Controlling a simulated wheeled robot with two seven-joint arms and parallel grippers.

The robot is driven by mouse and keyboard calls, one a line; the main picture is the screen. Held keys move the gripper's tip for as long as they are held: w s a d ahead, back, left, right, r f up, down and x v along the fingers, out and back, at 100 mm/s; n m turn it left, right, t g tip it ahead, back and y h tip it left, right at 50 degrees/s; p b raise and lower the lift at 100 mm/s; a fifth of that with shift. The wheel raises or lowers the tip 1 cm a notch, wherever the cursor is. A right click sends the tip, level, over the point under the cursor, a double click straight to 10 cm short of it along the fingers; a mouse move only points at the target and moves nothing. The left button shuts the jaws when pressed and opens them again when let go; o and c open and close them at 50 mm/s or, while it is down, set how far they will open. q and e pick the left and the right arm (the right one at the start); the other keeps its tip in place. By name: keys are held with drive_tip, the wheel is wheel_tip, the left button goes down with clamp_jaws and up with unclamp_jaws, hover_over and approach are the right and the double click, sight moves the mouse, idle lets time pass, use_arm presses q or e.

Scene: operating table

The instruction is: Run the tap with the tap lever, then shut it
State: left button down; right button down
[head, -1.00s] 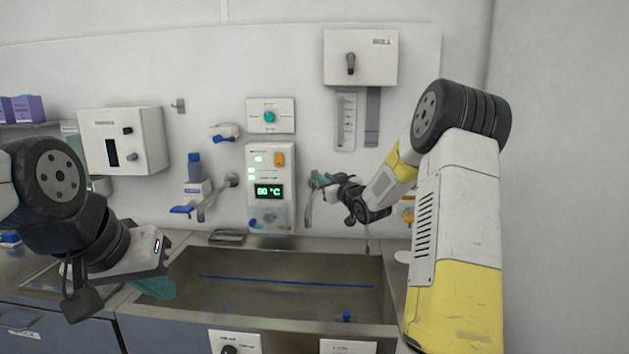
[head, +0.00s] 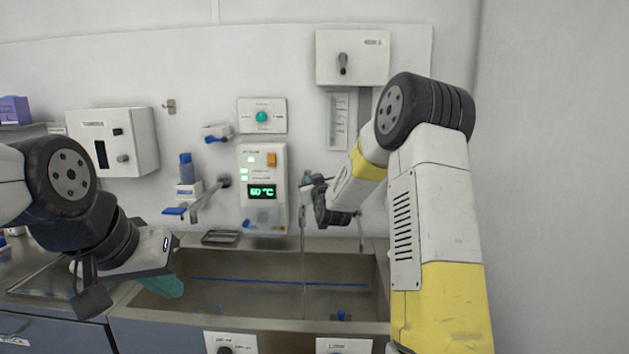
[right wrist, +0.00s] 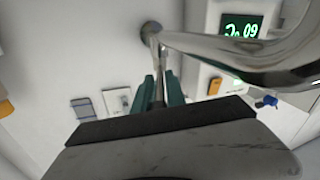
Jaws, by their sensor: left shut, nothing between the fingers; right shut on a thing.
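The chrome tap spout (head: 302,214) comes from the wall over the steel sink (head: 285,262). A thin pale stream (head: 303,262) runs from its end into the sink. My right gripper (head: 309,181) is at the top of the tap. In the right wrist view its teal fingers (right wrist: 160,90) are shut on the slim chrome tap lever (right wrist: 158,88), with the curved spout (right wrist: 240,55) close beside them. The fingers partly hide the lever. My left gripper (head: 168,286) is shut and empty over the sink's left edge.
A second chrome spout (head: 208,200) is on the wall to the left. A control panel with a lit temperature display (head: 262,191) is between the spouts. A blue-capped bottle (head: 186,168) stands on a left bracket. A small blue item (head: 342,315) lies by the sink's front.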

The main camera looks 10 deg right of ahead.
drive_tip(key=w+a+m+g+h, duration=0.2)
drive_tip(key=a+m+g+h, duration=0.2)
drive_tip(key=m+h, duration=0.4)
drive_tip(key=a+h, duration=0.1)
drive_tip(key=h, duration=0.3)
drive_tip(key=shift+a, duration=0.4)
drive_tip(key=shift+r+m, duration=0.1)
drive_tip(key=shift+m, duration=0.2)
drive_tip(key=c, duration=1.5)
unclamp_jaws()
